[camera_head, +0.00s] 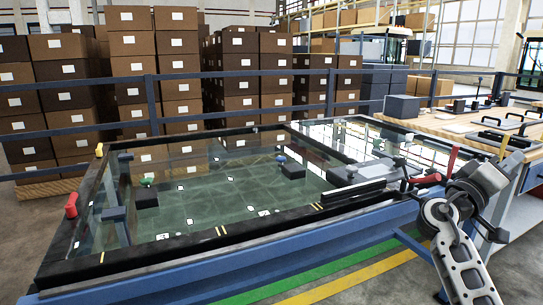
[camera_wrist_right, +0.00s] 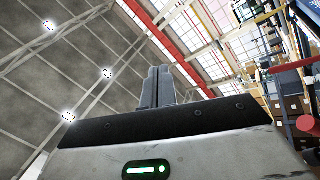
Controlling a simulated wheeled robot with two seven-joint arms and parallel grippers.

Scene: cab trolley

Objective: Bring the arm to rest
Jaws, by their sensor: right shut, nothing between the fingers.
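My right arm comes in at the lower right of the head view. Its grey wrist and gripper (camera_head: 482,176) are raised in front of the right end of the glass-topped table, and the fingers are hard to make out there. In the right wrist view the gripper's two grey fingers (camera_wrist_right: 158,88) are together with nothing between them, pointing up toward the roof. My left gripper is not in view.
The blue-framed glass-topped table (camera_head: 225,262) fills the middle, with small dark blocks inside. A red handle (camera_head: 425,178) lies close left of my right wrist. A wooden worktop (camera_head: 455,124) with dark fittings stands behind right. Stacked cartons (camera_head: 130,45) stand behind a rail.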

